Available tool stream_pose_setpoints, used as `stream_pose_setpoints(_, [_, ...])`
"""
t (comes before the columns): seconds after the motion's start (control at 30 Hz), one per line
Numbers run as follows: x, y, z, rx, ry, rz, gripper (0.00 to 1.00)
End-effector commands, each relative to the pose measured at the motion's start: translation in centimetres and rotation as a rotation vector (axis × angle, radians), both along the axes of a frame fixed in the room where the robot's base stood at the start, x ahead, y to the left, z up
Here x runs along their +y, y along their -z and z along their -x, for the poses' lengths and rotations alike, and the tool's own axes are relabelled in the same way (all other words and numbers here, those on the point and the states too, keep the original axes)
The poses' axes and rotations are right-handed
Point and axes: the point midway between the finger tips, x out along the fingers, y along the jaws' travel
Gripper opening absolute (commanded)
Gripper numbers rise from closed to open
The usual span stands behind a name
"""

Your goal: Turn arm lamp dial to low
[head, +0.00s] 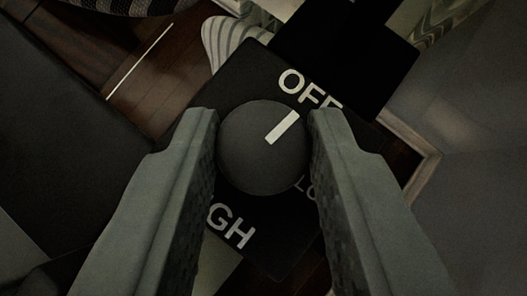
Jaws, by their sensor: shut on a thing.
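The arm lamp dial (252,160) is a round dark grey knob in the middle of the head view. Its white pointer mark slants up and to the right, toward the OFF label (309,89). The dial sits on a black square plate (235,85). The LOW label (306,188) is at the right of the dial, partly hidden by my right finger. The HIGH label (232,226) is below it, its start hidden by my left finger. My gripper (262,135) is shut on the dial, one finger on each side.
A black block (350,50) adjoins the plate at the upper right. A dark brown wooden surface (150,70) and a striped light cloth (225,42) lie at the upper left. A grey panel with a pale frame edge (405,135) is at the right.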

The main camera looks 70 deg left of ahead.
Motion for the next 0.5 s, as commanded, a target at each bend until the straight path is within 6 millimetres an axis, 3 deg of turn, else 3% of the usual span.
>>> stream_pose_setpoints(0.5, [0.17, -0.04, 0.36, -0.001, 0.326, 0.0, 0.06])
